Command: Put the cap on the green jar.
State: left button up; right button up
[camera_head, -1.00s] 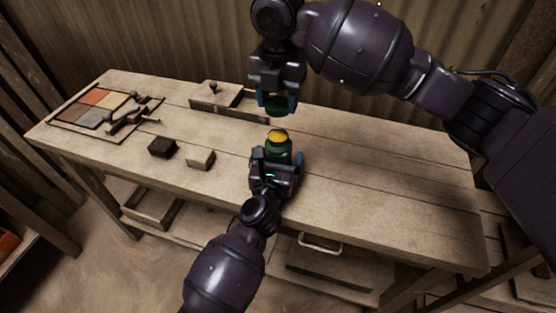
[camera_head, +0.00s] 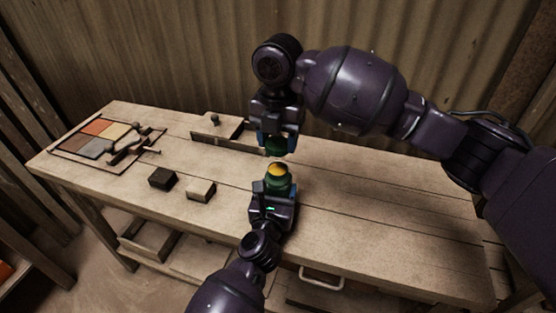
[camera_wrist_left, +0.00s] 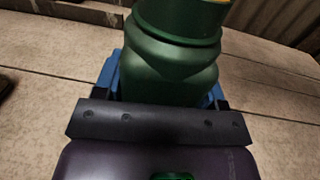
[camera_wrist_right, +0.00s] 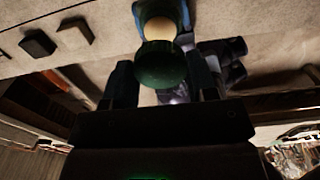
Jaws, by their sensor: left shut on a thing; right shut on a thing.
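The green jar (camera_head: 280,186) stands upright with yellow showing at its open top. My left gripper (camera_head: 274,194) is shut on its body from the front; the blue fingertips sit on either side of it in the left wrist view, where the green body (camera_wrist_left: 170,75) fills the upper middle. The dark green cap (camera_head: 275,152) is in my right gripper (camera_head: 277,143), which points down and is shut on it. The cap is above the jar's mouth, with a small gap between them. In the right wrist view the cap (camera_wrist_right: 160,66) partly covers the pale yellow mouth (camera_wrist_right: 160,29).
A dark block (camera_head: 163,179) and a pale block (camera_head: 201,190) lie on the wooden bench (camera_head: 380,220) left of the jar. A tray of coloured tiles (camera_head: 90,140) is at the far left. A wooden fixture (camera_head: 222,128) stands behind. The bench's right side is clear.

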aim_at(278, 168)
jog(key=shift+f, duration=1.8)
jog(key=shift+f, duration=0.85)
jog(key=shift+f, duration=0.6)
